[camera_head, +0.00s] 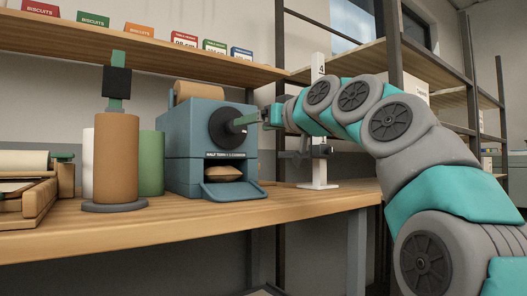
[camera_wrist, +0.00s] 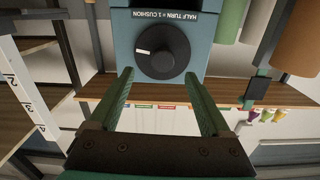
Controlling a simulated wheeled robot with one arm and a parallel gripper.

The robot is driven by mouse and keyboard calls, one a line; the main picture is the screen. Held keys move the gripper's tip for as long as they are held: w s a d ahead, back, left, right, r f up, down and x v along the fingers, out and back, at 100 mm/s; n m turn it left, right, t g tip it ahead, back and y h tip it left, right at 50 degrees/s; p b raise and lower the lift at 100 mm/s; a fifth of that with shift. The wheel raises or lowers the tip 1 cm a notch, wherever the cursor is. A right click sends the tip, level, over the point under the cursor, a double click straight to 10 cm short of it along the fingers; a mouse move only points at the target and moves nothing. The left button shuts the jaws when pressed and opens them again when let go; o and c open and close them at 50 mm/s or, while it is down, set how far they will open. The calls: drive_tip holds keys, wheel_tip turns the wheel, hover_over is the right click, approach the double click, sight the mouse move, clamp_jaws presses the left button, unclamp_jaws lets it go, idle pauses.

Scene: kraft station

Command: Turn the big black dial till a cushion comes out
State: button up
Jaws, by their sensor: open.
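A blue-grey machine (camera_head: 175,140) stands on the wooden bench, with a big black dial (camera_head: 226,128) on its front. In the wrist view the dial (camera_wrist: 168,62) is round with a raised centre and a short white mark at its left. The machine's label reads "half turn = 1 cushion". A tan cushion (camera_head: 222,173) lies in the outlet above the machine's tray (camera_head: 228,194). My gripper (camera_head: 242,121) is open and empty in front of the dial. In the wrist view its fingertips (camera_wrist: 159,76) are spread at the dial's lower left and right; I cannot tell whether they touch it.
A brown roll (camera_head: 117,158) on a dark round base stands left of the machine, with white and green rolls behind. A white numbered post (camera_head: 319,150) stands to the right. A shelf (camera_head: 120,48) with boxes runs above. The bench front is clear.

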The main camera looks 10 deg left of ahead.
sight(232, 127)
drive_tip(key=p+x, duration=0.3)
drive_tip(key=x, duration=0.4)
drive_tip(key=shift+a, duration=0.45)
drive_tip(key=shift+n, duration=0.3)
drive_tip(key=shift+r, duration=0.1)
clamp_jaws()
